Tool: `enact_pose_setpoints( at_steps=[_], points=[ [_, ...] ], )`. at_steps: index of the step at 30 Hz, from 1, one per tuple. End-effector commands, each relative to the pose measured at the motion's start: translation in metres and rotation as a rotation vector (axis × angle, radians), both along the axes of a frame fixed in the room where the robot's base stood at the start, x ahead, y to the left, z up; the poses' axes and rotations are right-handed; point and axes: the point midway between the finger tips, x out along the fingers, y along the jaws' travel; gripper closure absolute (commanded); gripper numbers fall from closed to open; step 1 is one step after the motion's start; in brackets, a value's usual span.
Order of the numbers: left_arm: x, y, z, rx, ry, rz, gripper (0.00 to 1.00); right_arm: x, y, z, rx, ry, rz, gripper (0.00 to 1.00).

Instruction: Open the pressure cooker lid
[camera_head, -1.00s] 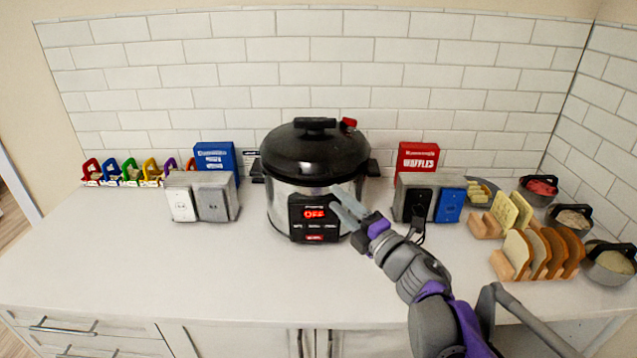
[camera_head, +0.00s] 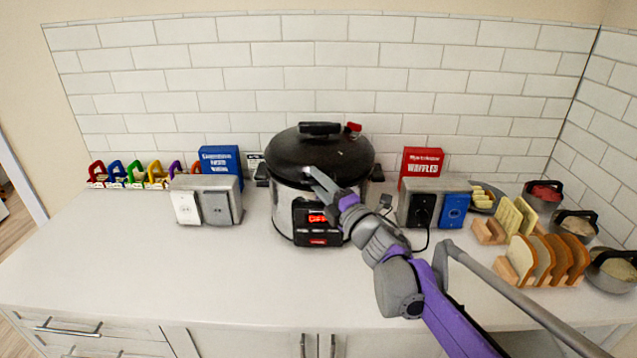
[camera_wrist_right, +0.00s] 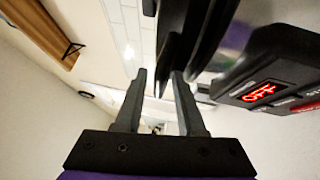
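The pressure cooker (camera_head: 284,205) stands on the counter against the tiled wall. It has a silver body and a lit red display. Its black domed lid (camera_head: 290,152) is on, with a black top handle (camera_head: 320,128) and a small red part (camera_head: 353,128) beside the handle. My right gripper (camera_head: 315,179) is in front of the lid's lower front edge; I cannot tell if it touches. My left gripper is not in view.
A socket box (camera_head: 222,186) and blue carton (camera_head: 221,160) stand left of the cooker. Another socket box (camera_head: 419,196) with a cable and a red carton (camera_head: 419,165) stand right. Bread in racks (camera_head: 541,259) and bowls (camera_head: 613,271) are at far right. The front-left counter is clear.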

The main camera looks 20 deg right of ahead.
Motion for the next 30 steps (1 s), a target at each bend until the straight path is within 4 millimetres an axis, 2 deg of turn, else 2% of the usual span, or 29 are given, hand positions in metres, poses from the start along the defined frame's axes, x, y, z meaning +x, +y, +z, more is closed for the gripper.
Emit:
enact_pose_setpoints(
  at_steps=[1, 6, 30],
  points=[
    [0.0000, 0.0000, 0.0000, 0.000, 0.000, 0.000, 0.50, -0.0002, -0.0002, 0.0000, 0.000, 0.000, 0.000, 0.73],
    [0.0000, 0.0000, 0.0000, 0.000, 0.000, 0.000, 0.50, -0.0002, -0.0003, 0.0000, 0.000, 0.000, 0.000, 1.00],
    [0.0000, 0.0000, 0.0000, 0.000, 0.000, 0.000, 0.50, -0.0004, -0.0004, -0.0001, 0.000, 0.000, -0.001, 1.00]
  ],
)
